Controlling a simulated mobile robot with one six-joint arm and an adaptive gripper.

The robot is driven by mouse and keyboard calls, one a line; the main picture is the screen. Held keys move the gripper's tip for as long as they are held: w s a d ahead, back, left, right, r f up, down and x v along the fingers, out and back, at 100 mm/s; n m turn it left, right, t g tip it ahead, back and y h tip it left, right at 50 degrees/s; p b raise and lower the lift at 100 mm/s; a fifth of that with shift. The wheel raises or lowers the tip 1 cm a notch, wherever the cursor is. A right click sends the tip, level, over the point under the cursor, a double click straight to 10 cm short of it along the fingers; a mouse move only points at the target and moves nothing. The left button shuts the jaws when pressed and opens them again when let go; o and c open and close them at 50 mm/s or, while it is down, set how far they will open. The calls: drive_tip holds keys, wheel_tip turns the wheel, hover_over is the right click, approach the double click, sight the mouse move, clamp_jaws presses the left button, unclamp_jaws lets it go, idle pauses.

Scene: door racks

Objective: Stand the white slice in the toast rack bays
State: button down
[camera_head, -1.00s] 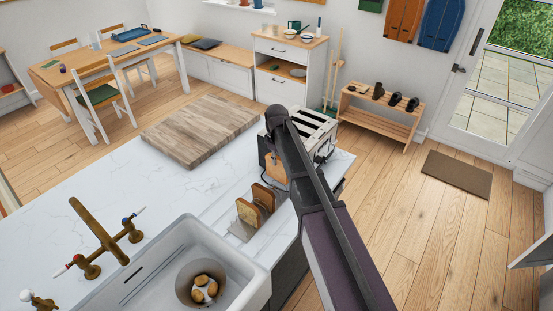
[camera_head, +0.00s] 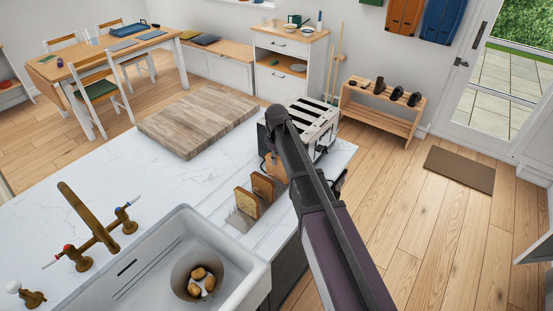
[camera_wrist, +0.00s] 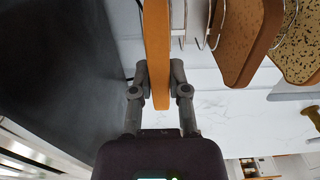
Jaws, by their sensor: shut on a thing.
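My gripper (camera_wrist: 160,92) is shut on a bread slice (camera_wrist: 157,45), seen edge-on with an orange-brown crust. Its faces hardly show, so I cannot tell whether it is the white one. In the head view this slice (camera_head: 276,168) is upright beside the toaster, partly behind my arm, which hides my fingers. The toast rack (camera_head: 240,221) stands on the counter, its wire hoops (camera_wrist: 214,25) just right of the held slice in the wrist view. It holds a plain slice (camera_wrist: 238,40) and a speckled slice (camera_wrist: 302,45). I cannot tell whether the held slice is inside a bay.
The slotted toaster (camera_head: 318,112) stands close behind my gripper. A wooden board (camera_head: 196,122) lies on the white counter (camera_head: 130,165) to the left. The sink (camera_head: 150,285) with a brass tap (camera_head: 95,232) is in front of the rack. The counter's edge is close on the right.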

drive_tip(key=shift+f, duration=0.15)
drive_tip(key=c, duration=0.5)
unclamp_jaws()
drive_tip(key=shift+c, duration=0.2)
